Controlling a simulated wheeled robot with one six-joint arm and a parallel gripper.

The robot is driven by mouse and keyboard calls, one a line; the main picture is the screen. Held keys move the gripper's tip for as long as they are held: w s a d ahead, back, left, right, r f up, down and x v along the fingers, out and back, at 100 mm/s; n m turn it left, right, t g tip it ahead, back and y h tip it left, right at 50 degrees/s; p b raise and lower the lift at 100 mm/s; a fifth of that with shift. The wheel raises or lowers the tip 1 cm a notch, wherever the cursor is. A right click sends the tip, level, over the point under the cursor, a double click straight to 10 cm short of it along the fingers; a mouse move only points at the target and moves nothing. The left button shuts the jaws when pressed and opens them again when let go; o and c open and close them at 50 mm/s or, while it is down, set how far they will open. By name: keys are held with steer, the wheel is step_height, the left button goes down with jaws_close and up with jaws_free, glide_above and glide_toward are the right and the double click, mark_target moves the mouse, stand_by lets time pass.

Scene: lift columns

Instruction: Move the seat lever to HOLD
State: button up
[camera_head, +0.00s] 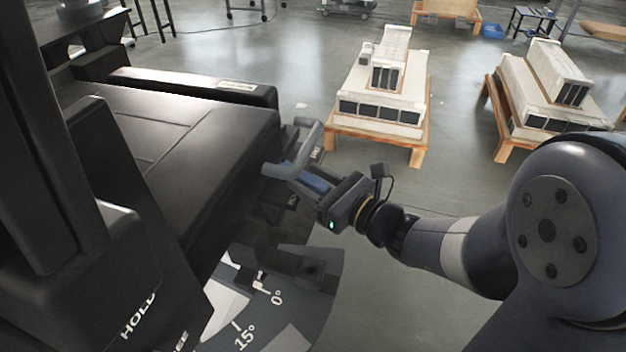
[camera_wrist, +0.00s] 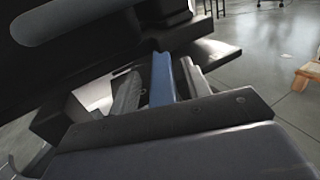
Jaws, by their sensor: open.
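A grey bent tubular handle (camera_head: 308,145), which looks like the lever, sticks out at the right end of the black seat-like body (camera_head: 190,125). A rounded grey bar, probably the same handle, crosses the top left of the wrist view (camera_wrist: 85,18). My gripper (camera_head: 300,183) is open, with its fingers close beside the handle. I cannot tell whether they touch it. The fingers also show in the wrist view (camera_wrist: 160,78), with a blue strip between grey edges. The word HOLD (camera_head: 138,315) is printed on a dark panel at lower left, with a second, partly cut word below it.
A dial plate (camera_head: 262,312) marked 0° and 15° lies below the gripper. Dark brackets (camera_head: 285,268) stand close under it. Pallets with white stacked units (camera_head: 385,90) and (camera_head: 545,90) stand behind. The grey floor (camera_head: 460,130) between them is clear.

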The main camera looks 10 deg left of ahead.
steer(key=p+v, duration=0.2)
steer(key=v, duration=0.9)
steer(key=shift+w+a, duration=0.1)
steer(key=shift+a, duration=0.05)
stand_by(0.7)
steer(key=shift+b+x, duration=1)
steer(key=shift+x, duration=4.35)
